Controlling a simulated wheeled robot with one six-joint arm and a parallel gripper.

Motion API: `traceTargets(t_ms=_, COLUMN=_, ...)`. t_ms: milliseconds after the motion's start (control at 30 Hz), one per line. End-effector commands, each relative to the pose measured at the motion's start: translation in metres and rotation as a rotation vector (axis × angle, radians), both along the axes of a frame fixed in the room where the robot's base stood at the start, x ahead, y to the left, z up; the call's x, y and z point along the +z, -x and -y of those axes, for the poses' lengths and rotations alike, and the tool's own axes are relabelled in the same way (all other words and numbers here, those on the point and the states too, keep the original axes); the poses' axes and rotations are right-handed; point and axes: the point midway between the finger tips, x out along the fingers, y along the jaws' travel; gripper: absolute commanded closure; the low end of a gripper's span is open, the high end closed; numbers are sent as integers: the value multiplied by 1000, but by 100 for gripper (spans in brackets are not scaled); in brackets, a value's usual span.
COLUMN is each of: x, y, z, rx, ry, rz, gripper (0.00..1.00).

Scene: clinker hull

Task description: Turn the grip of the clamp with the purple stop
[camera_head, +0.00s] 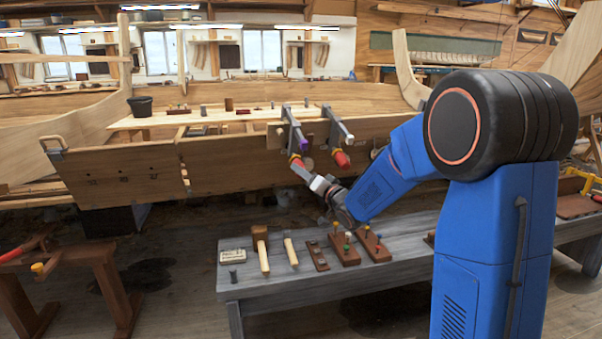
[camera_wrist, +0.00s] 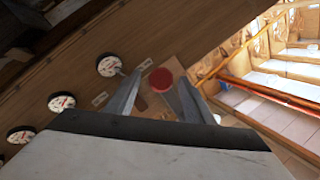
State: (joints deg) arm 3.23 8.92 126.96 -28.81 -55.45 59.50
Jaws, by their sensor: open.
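The clamp with the purple stop (camera_head: 302,144) hangs on the upper edge of the hull planking, left of a second clamp (camera_head: 340,130). Its grip (camera_head: 293,157), with yellow and red, is at my gripper's tips and partly hidden in the head view. My gripper (camera_head: 298,168) reaches up to it from the lower right. In the wrist view, my gripper (camera_wrist: 158,84) is open, and a red round grip end (camera_wrist: 161,78) shows between its two fingertips. I cannot tell whether the fingers touch it.
The second clamp's red grip (camera_head: 341,159) is close on the right. Below stands a grey bench (camera_head: 232,278) with a mallet (camera_head: 261,250) and other tools. Round white discs (camera_wrist: 110,65) line the planking in the wrist view. A dark bucket (camera_head: 140,106) stands behind at left.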

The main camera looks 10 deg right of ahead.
Motion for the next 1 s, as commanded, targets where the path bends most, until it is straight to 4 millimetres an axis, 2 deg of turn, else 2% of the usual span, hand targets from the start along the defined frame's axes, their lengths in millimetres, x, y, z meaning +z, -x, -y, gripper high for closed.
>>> traceTargets(t_ms=200, x=-4, y=42, z=17, rx=-3, ry=0, rz=0, gripper=52)
traceTargets(t_ms=600, x=-11, y=113, z=43, rx=-3, ry=-1, rz=1, gripper=52)
traceTargets(t_ms=800, x=-14, y=134, z=50, rx=-3, ry=0, rz=0, gripper=52)
traceTargets(t_ms=1000, x=-15, y=140, z=52, rx=-1, ry=0, rz=0, gripper=52)
